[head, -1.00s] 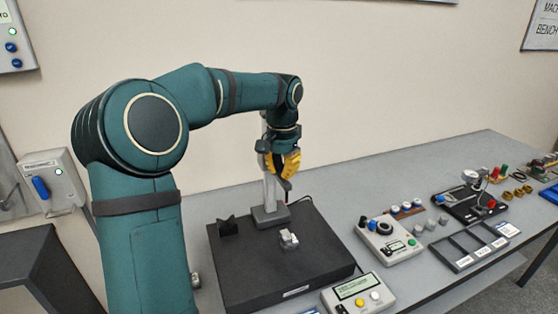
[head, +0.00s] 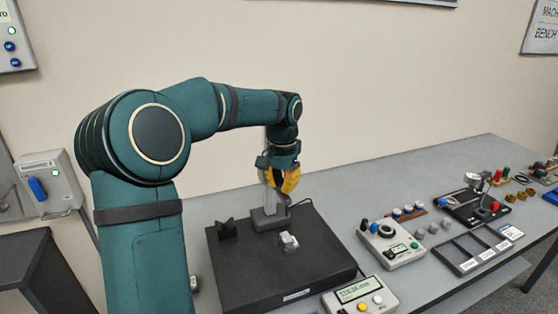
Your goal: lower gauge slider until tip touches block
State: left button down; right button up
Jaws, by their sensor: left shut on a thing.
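A gauge stand with a pale upright column (head: 269,198) and a grey foot (head: 268,218) stands at the back of a black surface plate (head: 255,268). My left gripper (head: 287,188), with yellow fingers, is shut on the gauge slider at the column; the slider is mostly hidden by the fingers. A thin dark piece shows just below the fingers. A small silver block (head: 289,241) sits on the plate, in front of and below the gripper. Whether the tip is over or touching the block cannot be made out. My right gripper is not in view.
A black V-shaped piece (head: 227,229) stands on the plate's left side. A readout box (head: 360,297) is at the front edge. A control box (head: 390,244), a compartment tray (head: 478,250) and a black fixture (head: 473,206) lie to the right.

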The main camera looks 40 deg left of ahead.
aim_at(282, 201)
pick_arm(q)
jog(key=shift+f+b, duration=1.45)
jog(key=shift+f, duration=1.3)
jog(key=shift+f+b, duration=0.35)
jog(key=shift+f, duration=0.4)
notch_tip(282, 201, up, 5)
jog(key=p, duration=0.4)
jog(key=shift+r+p, duration=1.05)
jog(key=shift+p, duration=0.25)
